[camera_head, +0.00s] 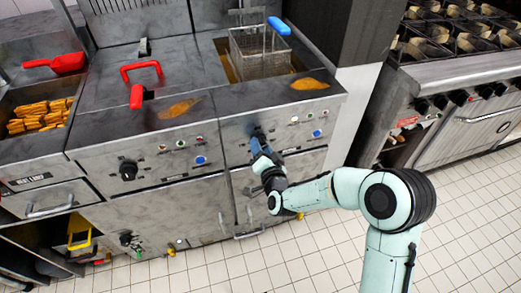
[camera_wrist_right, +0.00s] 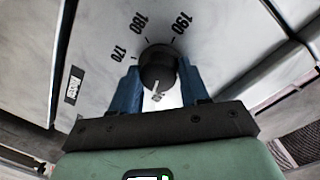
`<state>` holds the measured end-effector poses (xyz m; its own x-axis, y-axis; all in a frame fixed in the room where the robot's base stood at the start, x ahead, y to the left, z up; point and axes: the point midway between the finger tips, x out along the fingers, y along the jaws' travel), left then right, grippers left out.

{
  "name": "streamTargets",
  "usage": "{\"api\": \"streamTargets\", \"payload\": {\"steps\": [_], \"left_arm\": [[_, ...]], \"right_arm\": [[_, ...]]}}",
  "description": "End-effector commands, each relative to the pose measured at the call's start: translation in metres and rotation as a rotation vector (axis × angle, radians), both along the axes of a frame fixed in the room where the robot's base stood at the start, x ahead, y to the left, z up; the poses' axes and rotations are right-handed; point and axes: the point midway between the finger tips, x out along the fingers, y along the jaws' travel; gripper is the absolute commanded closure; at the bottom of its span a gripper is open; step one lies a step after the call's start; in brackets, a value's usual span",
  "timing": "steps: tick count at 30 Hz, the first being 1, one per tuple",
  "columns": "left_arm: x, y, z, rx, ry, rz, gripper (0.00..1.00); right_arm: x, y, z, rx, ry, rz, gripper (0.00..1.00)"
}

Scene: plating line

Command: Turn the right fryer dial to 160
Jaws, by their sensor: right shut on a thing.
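The right fryer dial (camera_wrist_right: 158,65) is a round black knob on the steel front panel. Around its upper side the wrist view shows the printed marks 170, 180 and 190. A short pale line shows low on its face; I cannot tell which number it points to. My right gripper (camera_wrist_right: 160,88) is shut on the dial, one blue finger on each side. In the head view the right gripper (camera_head: 259,144) reaches the right fryer's panel from below, and the dial (camera_head: 258,131) is mostly hidden behind it. My left gripper is not in view.
The left fryer's dial (camera_head: 129,170) sits on the panel to the left. A fryer basket (camera_head: 260,55) with a blue handle stands in the right fryer. A red scoop (camera_head: 66,62) and a fries tray are at far left. Tiled floor (camera_head: 300,250) is clear in front.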

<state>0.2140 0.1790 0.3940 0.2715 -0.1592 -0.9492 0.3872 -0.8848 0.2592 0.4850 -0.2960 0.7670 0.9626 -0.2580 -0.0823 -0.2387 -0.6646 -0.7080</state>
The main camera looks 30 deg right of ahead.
Motion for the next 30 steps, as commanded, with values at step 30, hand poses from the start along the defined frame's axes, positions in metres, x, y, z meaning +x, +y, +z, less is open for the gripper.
{"api": "streamTargets", "payload": {"steps": [30], "left_arm": [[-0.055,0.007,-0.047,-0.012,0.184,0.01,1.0]], "right_arm": [[0.001,-0.005,0.003,0.628,-0.161,-0.005,0.86]]}}
